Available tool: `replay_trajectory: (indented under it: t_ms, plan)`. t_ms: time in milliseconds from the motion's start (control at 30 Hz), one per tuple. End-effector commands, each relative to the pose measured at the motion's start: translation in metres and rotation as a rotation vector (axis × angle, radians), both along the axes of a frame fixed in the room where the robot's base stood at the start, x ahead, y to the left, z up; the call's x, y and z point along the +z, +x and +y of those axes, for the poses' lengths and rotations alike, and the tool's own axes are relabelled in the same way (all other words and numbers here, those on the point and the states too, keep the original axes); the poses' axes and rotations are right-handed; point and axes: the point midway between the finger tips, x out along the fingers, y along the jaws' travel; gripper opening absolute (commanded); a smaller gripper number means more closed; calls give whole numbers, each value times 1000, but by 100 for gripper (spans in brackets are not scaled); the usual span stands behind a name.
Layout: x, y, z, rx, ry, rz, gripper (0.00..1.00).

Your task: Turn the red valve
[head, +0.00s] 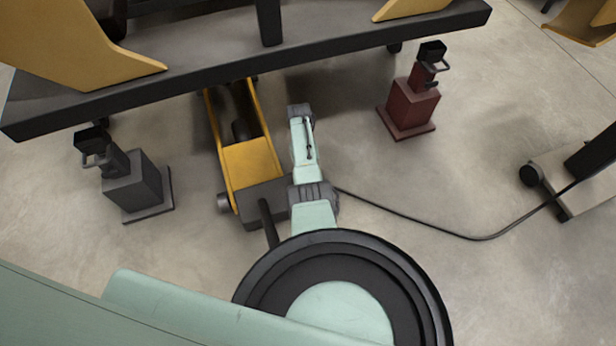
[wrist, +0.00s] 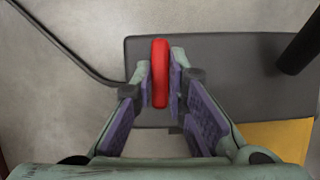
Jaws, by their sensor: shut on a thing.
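The red valve (wrist: 160,72) shows in the wrist view as an upright red bar, a wheel or handle seen nearly edge-on. It sits over the left part of a dark grey block (wrist: 228,62). My gripper (wrist: 161,85) has its two purple-padded fingers on either side of the valve, shut on it. In the head view my arm covers the gripper and the valve, next to the dark end of the yellow floor jack (head: 250,160).
A dark grey stand (head: 138,185) is at the left and a dark red stand (head: 408,105) at the right. A black beam (head: 340,40) crosses above. A black hose (head: 440,233) runs right along the floor to a wheeled unit (head: 575,180). A dark handle (wrist: 302,45) rises right of the valve.

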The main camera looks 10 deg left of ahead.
Motion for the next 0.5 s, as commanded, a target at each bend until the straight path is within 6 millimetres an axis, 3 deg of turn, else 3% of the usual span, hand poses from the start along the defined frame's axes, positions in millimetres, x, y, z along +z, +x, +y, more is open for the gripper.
replay_trajectory:
  t_ms: [500]
  plan:
    - [0, 0, 0, 69, -1, -1, 0]
